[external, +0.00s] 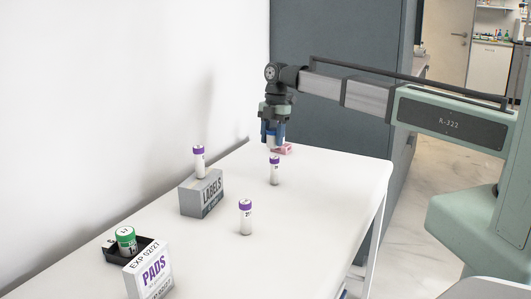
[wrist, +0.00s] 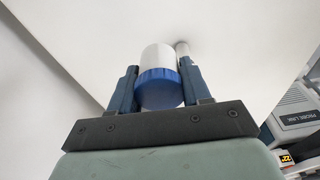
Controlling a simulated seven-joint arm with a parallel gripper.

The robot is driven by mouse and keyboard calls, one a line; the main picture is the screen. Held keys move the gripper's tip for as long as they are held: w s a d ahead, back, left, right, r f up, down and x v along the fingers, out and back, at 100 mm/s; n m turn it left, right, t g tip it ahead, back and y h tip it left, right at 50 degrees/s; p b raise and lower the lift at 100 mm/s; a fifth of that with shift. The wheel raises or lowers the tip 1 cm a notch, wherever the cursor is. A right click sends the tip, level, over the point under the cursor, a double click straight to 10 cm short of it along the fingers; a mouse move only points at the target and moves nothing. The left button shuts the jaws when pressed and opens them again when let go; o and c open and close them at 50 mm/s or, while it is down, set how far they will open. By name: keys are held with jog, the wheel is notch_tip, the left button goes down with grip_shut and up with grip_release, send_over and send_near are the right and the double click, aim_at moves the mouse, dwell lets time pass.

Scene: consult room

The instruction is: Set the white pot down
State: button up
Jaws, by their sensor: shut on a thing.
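The white pot (wrist: 158,58) has a blue ribbed lid (wrist: 159,88), which faces the camera in the wrist view. My gripper (wrist: 159,86) is shut on it, with one finger on each side of the lid. In the external view my gripper (external: 272,141) is over the far part of the white table (external: 325,190), pointing down. Only a small bit of the pot shows between the fingers there. I cannot tell whether its base touches the table.
A purple-capped tube (external: 275,172) stands just in front of my gripper; another (external: 246,217) stands nearer. A third tube (external: 199,162) stands on the LABELS box (external: 201,194). A pink item (external: 286,148) lies beside my gripper. A green-lidded pot (external: 127,240) and PADS box (external: 149,272) are front left.

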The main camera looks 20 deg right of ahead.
send_over(254, 177)
jog(key=shift+n, duration=0.4)
jog(key=shift+w+d+f, duration=0.1)
jog(key=shift+f, duration=2.45)
jog(key=shift+d+f, duration=0.1)
jog(key=shift+f, duration=2.4)
jog(key=shift+f, duration=0.1)
jog(key=o, duration=1)
jog(key=r, duration=0.4)
jog(key=w+d+r, duration=0.1)
jog(key=r, duration=0.7)
jog(key=shift+w+d, duration=0.15)
jog(key=shift+r, duration=0.1)
